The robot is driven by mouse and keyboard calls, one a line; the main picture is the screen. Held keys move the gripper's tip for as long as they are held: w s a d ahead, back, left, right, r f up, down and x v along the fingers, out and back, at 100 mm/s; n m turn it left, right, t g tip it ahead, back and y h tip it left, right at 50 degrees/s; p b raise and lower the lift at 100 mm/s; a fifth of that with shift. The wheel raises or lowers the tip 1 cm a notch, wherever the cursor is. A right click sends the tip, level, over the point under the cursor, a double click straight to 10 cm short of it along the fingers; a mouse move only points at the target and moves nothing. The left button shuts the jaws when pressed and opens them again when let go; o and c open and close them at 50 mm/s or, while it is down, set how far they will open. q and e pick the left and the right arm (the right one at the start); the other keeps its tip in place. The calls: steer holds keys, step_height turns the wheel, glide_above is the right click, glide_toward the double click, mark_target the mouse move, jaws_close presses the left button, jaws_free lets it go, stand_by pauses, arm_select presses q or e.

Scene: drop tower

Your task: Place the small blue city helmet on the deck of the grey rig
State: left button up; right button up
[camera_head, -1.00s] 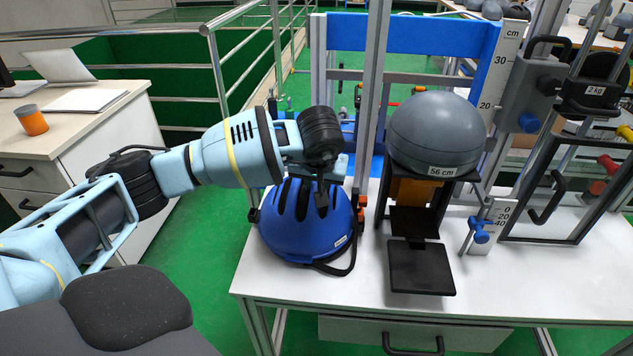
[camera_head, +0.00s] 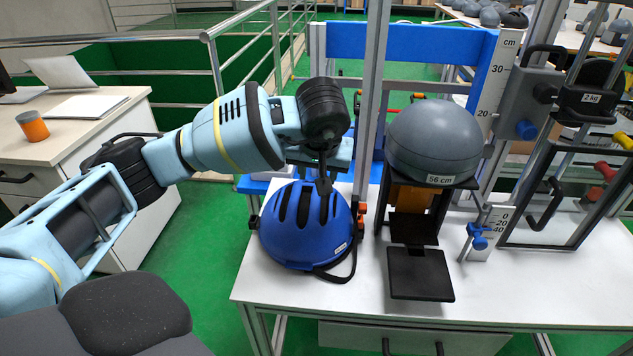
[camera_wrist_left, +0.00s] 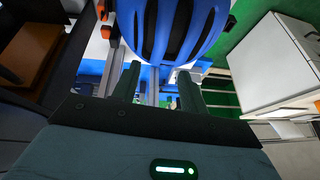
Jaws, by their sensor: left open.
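The blue helmet (camera_head: 290,238) sits upright on the front left of the white table, its dark vents on top and a strap hanging at its front right. My left gripper (camera_head: 325,184) is just above the helmet's crown and partly overlaps it in the head view. In the left wrist view its two fingers (camera_wrist_left: 157,78) are spread apart, with the helmet (camera_wrist_left: 203,22) beyond their tips and nothing between them. The rig's grey dome marked 56 cm (camera_head: 434,140) stands right of the helmet on a black frame. A flat black plate (camera_head: 420,275) lies low at the frame's front.
A grey upright post (camera_head: 371,95) rises just right of my left gripper. A blue crossbar (camera_head: 410,37) spans behind. A black-framed clear panel (camera_head: 550,205) stands at the right. The white table (camera_head: 350,305) is bare along its front edge. A railing (camera_head: 215,75) stands at left.

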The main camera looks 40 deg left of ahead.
arm_select(q)
steer(key=shift+v, duration=2)
